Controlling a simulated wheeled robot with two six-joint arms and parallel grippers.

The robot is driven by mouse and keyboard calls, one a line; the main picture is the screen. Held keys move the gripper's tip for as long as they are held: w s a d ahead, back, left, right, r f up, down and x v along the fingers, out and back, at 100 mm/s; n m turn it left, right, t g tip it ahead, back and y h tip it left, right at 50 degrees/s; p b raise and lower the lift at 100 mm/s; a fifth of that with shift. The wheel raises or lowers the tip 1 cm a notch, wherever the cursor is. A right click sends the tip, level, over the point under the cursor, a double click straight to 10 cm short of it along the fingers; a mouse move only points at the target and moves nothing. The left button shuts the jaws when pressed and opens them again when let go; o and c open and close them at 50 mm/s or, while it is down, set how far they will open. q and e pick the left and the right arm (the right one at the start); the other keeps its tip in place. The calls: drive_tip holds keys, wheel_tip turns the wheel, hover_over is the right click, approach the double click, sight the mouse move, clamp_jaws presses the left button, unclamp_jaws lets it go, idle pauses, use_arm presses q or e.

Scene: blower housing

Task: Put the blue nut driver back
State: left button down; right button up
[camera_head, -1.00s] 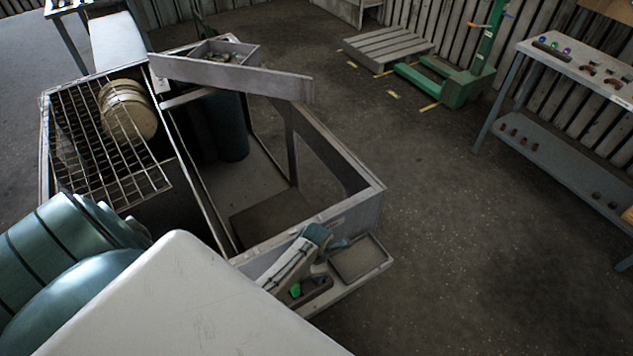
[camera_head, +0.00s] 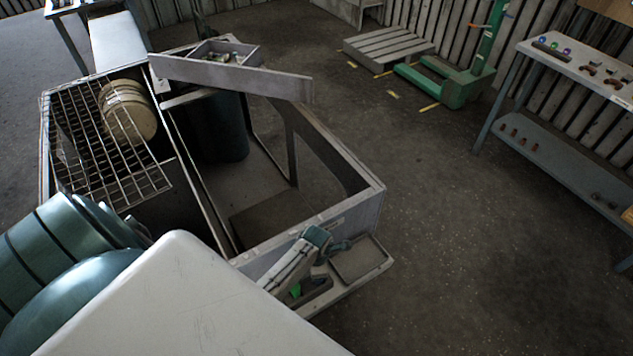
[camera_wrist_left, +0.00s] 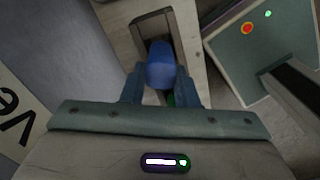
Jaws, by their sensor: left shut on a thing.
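My left gripper (camera_wrist_left: 163,90) is shut on the blue nut driver (camera_wrist_left: 162,66), whose rounded blue handle shows between the fingers in the left wrist view. The handle is over the dark slot of a pale frame (camera_wrist_left: 126,35); I cannot tell how deep it sits. In the head view my left gripper (camera_head: 338,246) is at the small tray (camera_head: 362,259) on the housing's front corner, and the driver is hidden there. A green piece (camera_head: 295,291) shows in the tray's dark compartment beside the gripper. My right gripper is not in view.
The open housing (camera_head: 371,191) holds a dark cylinder (camera_head: 224,130), with a wire grid (camera_head: 80,140) at left. A raised bar and small parts box (camera_head: 258,53) cross its back. A workbench (camera_head: 590,72) stands at right. The floor between is clear.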

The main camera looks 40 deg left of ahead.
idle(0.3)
use_arm(q)
drive_tip(key=c, duration=0.6)
unclamp_jaws()
drive_tip(key=shift+r+p, duration=0.85)
drive_tip(key=shift+r, duration=3.2)
drive_tip(key=shift+s, duration=0.1)
